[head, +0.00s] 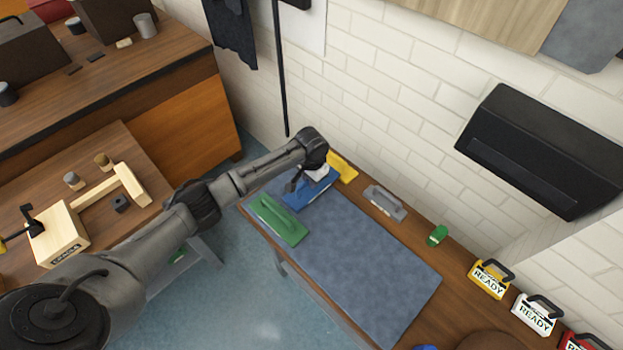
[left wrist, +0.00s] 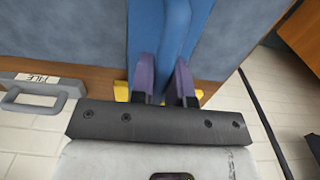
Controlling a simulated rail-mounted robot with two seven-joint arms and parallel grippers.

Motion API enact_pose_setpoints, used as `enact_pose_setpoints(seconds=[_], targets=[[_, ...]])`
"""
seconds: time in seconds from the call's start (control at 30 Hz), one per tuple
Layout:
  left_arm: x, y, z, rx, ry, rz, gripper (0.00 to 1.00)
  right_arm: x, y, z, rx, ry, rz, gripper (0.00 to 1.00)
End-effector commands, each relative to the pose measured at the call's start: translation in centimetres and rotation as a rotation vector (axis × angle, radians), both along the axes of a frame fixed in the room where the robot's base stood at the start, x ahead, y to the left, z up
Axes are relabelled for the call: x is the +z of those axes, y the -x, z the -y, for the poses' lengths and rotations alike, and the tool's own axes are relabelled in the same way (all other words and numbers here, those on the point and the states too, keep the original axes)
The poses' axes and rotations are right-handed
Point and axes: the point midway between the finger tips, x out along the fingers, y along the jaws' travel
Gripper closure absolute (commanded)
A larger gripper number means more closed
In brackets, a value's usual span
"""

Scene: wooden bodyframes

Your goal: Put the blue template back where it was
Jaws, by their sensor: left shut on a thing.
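The blue template (head: 310,194) is at the far left end of the blue-grey mat (head: 370,265), between a green template (head: 279,220) and a yellow one (head: 343,167). My left gripper (head: 303,183) is over it, shut on its raised handle. The left wrist view shows the two fingers (left wrist: 165,85) on either side of the blue handle, with the blue template (left wrist: 145,30) below. I cannot tell whether the template touches the mat or is held just above it. My right gripper is not in view.
A grey tool marked FILE (head: 385,203) lies by the brick wall. A small green block (head: 437,236) and several READY boxes (head: 490,279) stand along the bench's right side. The mat's middle is clear. A wooden frame (head: 100,205) sits on the left table.

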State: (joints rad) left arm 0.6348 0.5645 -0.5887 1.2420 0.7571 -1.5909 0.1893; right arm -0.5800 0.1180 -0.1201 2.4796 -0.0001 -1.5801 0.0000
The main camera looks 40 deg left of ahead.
Motion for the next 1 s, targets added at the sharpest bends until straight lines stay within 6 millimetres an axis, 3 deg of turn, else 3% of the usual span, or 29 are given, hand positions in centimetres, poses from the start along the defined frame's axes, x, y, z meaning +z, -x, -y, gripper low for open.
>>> enact_pose_setpoints(seconds=[0.47, 0.5, 0.7, 1.0], targets=[[-0.9, 0.0, 0.0, 0.001, 0.001, 0.001, 1.0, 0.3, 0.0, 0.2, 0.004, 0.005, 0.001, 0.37], [-1.1, 0.0, 0.0, 0.0, 0.001, -0.001, 0.8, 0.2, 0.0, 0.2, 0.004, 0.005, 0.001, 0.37], [-1.0, 0.0, 0.0, 0.0, 0.001, -0.001, 0.61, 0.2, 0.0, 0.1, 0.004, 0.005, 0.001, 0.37], [-0.9, 0.0, 0.0, 0.0, 0.0, 0.0, 0.58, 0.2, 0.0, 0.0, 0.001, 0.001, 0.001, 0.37]])
